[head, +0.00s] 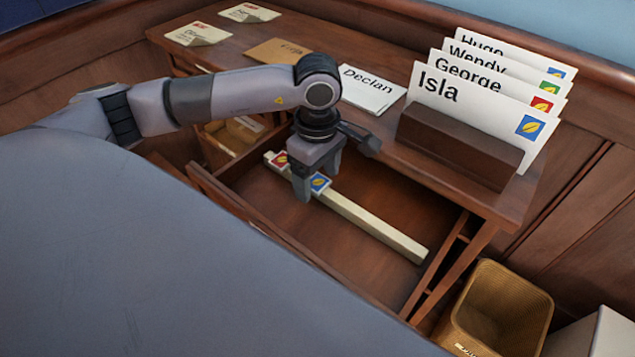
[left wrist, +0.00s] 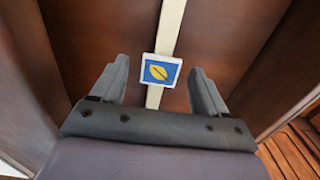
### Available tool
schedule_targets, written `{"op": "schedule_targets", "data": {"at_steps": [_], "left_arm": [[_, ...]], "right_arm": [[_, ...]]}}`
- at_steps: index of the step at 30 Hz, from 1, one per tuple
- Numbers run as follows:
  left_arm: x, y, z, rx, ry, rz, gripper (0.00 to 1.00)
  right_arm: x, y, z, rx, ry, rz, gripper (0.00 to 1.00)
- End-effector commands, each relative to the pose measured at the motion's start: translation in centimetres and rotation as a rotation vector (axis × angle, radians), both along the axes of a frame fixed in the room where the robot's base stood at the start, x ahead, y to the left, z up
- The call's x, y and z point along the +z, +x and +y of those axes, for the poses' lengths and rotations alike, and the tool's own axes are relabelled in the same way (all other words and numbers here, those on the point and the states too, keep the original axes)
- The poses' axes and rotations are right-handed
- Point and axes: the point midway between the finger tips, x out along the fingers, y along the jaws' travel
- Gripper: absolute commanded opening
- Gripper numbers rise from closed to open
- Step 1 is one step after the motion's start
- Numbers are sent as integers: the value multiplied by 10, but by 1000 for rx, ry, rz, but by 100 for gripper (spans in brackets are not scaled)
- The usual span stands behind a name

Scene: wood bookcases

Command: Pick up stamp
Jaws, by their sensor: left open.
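A blue stamp with a yellow leaf (head: 319,183) sits on a pale strip (head: 375,228) inside the open drawer (head: 285,205). A red stamp (head: 280,160) lies on the same strip, farther left. My left gripper (head: 318,190) is open over the drawer, close to the blue stamp. In the left wrist view the blue stamp (left wrist: 160,71) shows ahead of the open fingers (left wrist: 160,85), roughly centred between them, with nothing held. The gripper hides part of the strip in the head view. My right gripper is not in view.
A wooden holder (head: 455,150) with several named envelopes stands on the desk at right. A white envelope marked Declan (head: 372,92) and a brown envelope (head: 278,52) lie flat on the desk. A wicker bin (head: 500,310) stands below right. The drawer's right part is mostly clear.

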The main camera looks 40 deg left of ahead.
Motion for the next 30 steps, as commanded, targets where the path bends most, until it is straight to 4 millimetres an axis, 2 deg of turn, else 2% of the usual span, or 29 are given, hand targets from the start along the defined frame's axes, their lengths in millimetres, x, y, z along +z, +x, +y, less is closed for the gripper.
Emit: {"op": "schedule_targets", "data": {"at_steps": [6, 7, 12, 23, 29, 30], "left_arm": [[0, 0, 0, 0, 0, 0, 74], [0, 0, 0, 0, 0, 0, 71], [0, 0, 0, 0, 0, 0, 16], [1, 0, 0, 0, 0, 0, 15], [9, 0, 0, 0, 0, -2, 15], [16, 1, 0, 0, -1, -5, 15]], "right_arm": [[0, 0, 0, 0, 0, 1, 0], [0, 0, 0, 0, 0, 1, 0], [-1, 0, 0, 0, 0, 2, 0], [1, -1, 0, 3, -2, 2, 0], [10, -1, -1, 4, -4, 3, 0], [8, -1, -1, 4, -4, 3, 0]]}}
